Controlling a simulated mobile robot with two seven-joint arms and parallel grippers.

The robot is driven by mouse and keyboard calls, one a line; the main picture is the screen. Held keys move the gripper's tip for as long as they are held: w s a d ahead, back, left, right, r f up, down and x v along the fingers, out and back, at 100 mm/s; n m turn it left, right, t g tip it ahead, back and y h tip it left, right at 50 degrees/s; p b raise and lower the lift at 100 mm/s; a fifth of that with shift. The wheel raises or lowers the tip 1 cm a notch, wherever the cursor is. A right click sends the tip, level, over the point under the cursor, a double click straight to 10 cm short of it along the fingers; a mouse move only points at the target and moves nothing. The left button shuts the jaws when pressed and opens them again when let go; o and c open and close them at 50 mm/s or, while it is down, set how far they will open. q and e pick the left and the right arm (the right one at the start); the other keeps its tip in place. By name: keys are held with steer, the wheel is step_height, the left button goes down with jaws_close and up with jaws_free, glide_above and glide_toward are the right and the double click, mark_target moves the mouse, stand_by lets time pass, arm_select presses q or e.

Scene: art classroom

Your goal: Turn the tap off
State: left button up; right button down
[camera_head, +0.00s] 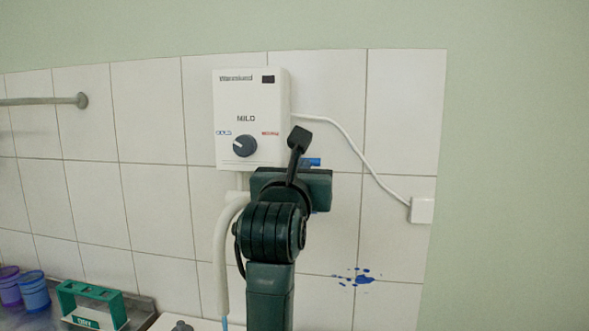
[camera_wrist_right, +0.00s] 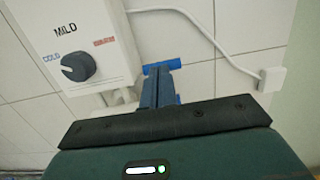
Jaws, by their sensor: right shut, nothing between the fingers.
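The tap's blue handle (camera_head: 314,162) shows just right of and below the white water heater, partly hidden behind my right gripper (camera_head: 292,188). In the right wrist view the blue handle (camera_wrist_right: 174,64) lies across the tips of my shut, empty right fingers (camera_wrist_right: 160,76). The fingers cover its middle. I cannot tell whether they touch it. A white spout pipe (camera_head: 221,255) curves down left of my arm, with a thin pale-blue streak (camera_head: 224,323) below its end that may be water. My left gripper is not in view.
The white heater (camera_head: 270,110) with a dark dial (camera_head: 238,146) hangs on the tiled wall close to my gripper. Its cable runs to a wall socket (camera_head: 421,211). A green rack (camera_head: 90,300) and purple and blue cups (camera_head: 33,292) stand lower left. Blue paint marks the wall.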

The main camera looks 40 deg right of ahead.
steer(key=shift+r, duration=0.1)
steer(key=w+d+r, duration=0.1)
steer(key=w+d+r+p, duration=0.1)
steer(key=shift+d+p, duration=0.3)
steer(key=shift+d, duration=0.05)
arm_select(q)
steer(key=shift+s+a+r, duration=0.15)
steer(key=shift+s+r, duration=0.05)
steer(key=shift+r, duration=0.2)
arm_select(e)
steer(key=shift+f, duration=0.1)
